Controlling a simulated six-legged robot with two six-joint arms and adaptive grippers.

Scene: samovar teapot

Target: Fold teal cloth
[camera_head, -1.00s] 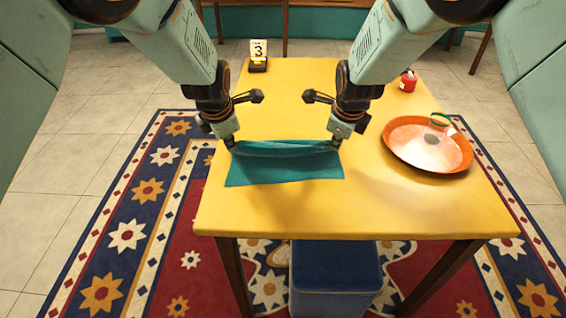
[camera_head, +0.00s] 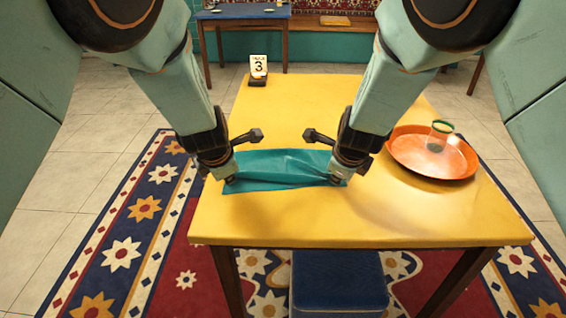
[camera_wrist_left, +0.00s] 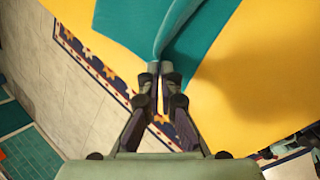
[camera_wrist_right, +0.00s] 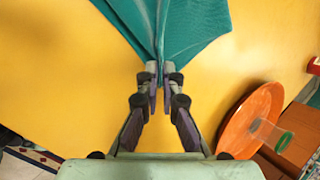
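The teal cloth (camera_head: 283,168) lies on the yellow table (camera_head: 300,220), folded into a narrow strip with its near edge drawn toward the front. My left gripper (camera_head: 230,182) is at the cloth's left near corner. In the left wrist view its fingers (camera_wrist_left: 159,80) are closed on the cloth, which is pinched into a ridge. My right gripper (camera_head: 338,178) is at the right near corner. In the right wrist view its fingers (camera_wrist_right: 160,75) are closed on the bunched cloth. How the layers lie beneath is hidden.
An orange tray (camera_head: 410,168) holding a green-rimmed glass (camera_head: 438,136) stands at the table's right. A number 3 card (camera_head: 258,67) stands at the back left. A blue stool (camera_head: 338,275) is below the front edge. The table's front is clear.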

